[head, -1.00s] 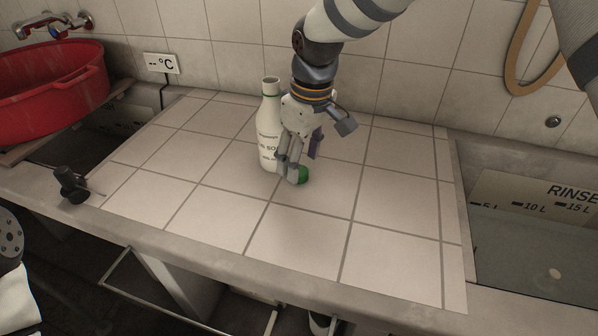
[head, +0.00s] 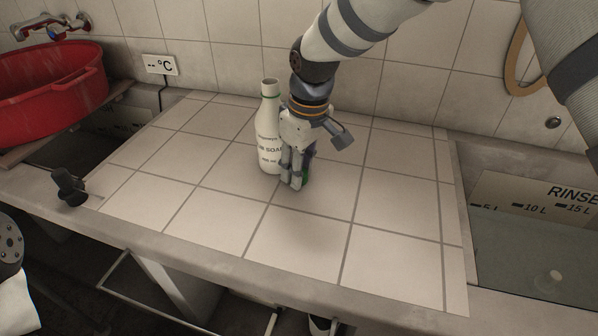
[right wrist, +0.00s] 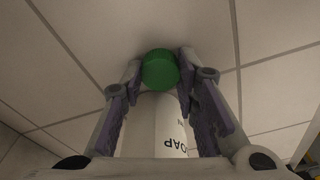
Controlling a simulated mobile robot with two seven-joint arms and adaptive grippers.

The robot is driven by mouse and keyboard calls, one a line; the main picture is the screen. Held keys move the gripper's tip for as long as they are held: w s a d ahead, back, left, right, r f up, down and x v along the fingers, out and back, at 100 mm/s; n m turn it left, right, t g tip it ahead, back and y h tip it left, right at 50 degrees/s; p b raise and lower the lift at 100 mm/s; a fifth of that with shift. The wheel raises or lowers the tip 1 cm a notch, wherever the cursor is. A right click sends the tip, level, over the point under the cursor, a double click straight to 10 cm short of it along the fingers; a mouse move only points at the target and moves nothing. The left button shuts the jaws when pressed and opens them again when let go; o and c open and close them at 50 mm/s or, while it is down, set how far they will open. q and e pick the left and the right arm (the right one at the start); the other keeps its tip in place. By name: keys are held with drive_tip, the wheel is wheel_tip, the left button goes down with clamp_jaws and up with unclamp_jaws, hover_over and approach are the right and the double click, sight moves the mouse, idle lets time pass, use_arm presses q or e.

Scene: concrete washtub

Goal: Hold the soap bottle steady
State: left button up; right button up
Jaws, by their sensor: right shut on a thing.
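The white soap bottle (head: 268,135) stands upright on the tiled counter, its dark mouth uncovered and a green ring at its neck. Its label also shows in the right wrist view (right wrist: 170,140), between the fingers. My right gripper (head: 295,182) is low over the counter, just right of the bottle. It is shut on a green cap (right wrist: 160,69), which sits between its fingertips. In the head view the cap (head: 306,175) is mostly hidden by the fingers. I cannot tell whether the fingers touch the bottle or the cap touches the tiles. My left gripper is not visible.
A red tub (head: 50,95) stands at the back left, near wall taps (head: 45,27). A small black fitting (head: 70,187) sits at the counter's left front. A sink basin (head: 535,255) lies at the right. The front tiles are clear.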

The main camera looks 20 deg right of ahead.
wheel_tip(320, 180, up, 3)
drive_tip(key=shift+w+r, duration=0.1)
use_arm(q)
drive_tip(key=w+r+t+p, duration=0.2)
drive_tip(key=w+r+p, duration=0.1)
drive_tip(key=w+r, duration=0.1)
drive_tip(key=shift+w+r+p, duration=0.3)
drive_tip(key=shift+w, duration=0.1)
use_arm(e)
drive_tip(key=s+a+r, duration=0.2)
drive_tip(key=s+r, duration=0.3)
drive_tip(key=s, duration=0.1)
drive_tip(key=s+a+r, duration=0.2)
drive_tip(key=s+r, duration=0.2)
drive_tip(key=s, duration=0.3)
drive_tip(key=shift+s+a+r, duration=0.2)
drive_tip(key=shift+a+r, duration=0.15)
